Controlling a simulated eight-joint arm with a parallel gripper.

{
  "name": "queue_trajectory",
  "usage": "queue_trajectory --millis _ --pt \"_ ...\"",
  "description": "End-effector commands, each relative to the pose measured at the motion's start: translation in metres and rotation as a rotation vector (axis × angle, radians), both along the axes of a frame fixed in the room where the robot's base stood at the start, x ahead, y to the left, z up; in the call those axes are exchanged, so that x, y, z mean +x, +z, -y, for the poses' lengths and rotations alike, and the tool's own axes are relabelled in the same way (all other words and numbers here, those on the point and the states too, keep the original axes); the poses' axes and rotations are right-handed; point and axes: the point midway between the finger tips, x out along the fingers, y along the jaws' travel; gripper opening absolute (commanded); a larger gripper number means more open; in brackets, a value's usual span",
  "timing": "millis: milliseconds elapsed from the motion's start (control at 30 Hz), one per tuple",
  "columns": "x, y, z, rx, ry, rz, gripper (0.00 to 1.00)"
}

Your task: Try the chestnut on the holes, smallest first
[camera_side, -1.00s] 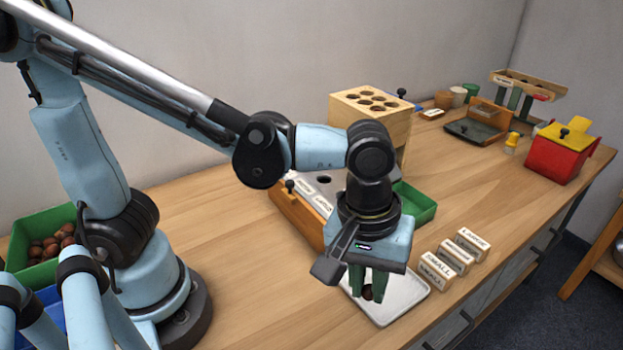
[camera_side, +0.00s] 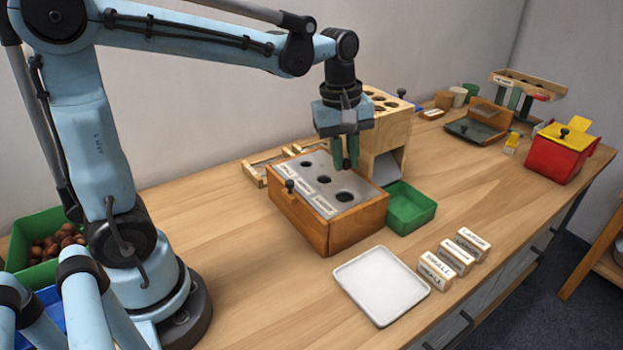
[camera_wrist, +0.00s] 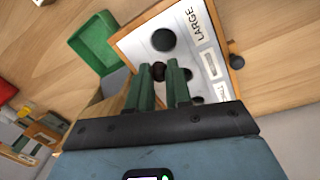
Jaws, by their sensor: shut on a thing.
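The chestnut (camera_wrist: 158,71) is a dark brown lump between my green fingertips in the wrist view. The sizing box (camera_side: 357,222) is wooden with a grey top and three holes in a row, growing in size toward the front right. The largest hole (camera_wrist: 163,40) shows clear beside the word LARGE in the wrist view. The smaller holes are partly hidden there by a finger.
An empty white tray (camera_side: 352,284) lies in front of the box. A green bin (camera_side: 412,210) stands to its right, and a tall wooden block with holes (camera_side: 398,132) behind. Several labelled blocks (camera_side: 457,254) lie at the front right. A green crate (camera_side: 25,228) holds chestnuts at left.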

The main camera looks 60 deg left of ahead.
Motion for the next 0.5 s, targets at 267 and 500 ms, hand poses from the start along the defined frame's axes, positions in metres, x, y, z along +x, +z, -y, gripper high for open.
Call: queue_trajectory --millis 267,500 --pt "0.003 0.010 -0.099 0.000 0.212 -0.001 0.05" --pt "-0.002 0.012 -0.130 0.001 0.275 -0.001 0.05"
